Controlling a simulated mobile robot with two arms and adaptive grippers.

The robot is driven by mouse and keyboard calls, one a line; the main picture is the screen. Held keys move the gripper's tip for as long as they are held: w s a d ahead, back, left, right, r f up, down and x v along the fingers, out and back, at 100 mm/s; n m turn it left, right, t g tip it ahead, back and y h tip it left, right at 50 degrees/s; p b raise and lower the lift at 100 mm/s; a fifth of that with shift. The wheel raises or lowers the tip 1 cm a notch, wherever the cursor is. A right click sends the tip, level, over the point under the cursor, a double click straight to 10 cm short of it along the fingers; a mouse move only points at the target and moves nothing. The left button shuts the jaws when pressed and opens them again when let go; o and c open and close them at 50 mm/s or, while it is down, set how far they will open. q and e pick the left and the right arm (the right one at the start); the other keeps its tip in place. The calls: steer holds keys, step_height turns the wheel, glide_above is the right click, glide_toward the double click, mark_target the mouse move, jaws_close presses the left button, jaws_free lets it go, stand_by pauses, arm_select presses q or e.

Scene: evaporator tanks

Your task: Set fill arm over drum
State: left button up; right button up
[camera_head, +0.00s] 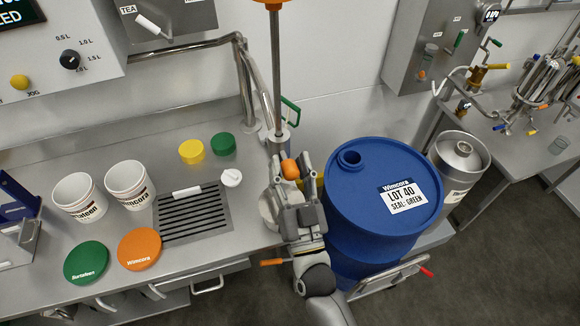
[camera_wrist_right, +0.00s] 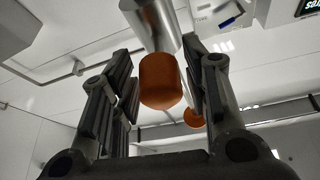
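The blue drum (camera_head: 384,202) stands upright right of the bench. Its top has a round opening (camera_head: 350,158) and a white label reading "Wimcora LOT 40 SEAL: GREEN". A vertical steel post (camera_head: 277,75), apparently part of the fill arm, rises at the bench edge left of the drum, with orange at its top. My right gripper (camera_head: 297,190) is beside the drum's left side, at an orange grip (camera_head: 289,169). In the right wrist view this orange grip (camera_wrist_right: 161,82), on a steel tube, sits between the open fingers (camera_wrist_right: 160,60); contact is unclear. My left gripper is not in view.
The bench holds two white tubs (camera_head: 80,198), green (camera_head: 87,262) and orange (camera_head: 139,248) lids, yellow (camera_head: 192,151) and green (camera_head: 223,144) caps and a black grate (camera_head: 192,212). A steel can (camera_head: 458,160) stands close behind the drum's right side. Floor is clear at lower right.

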jaws_close()
steer(key=shift+d, duration=0.1)
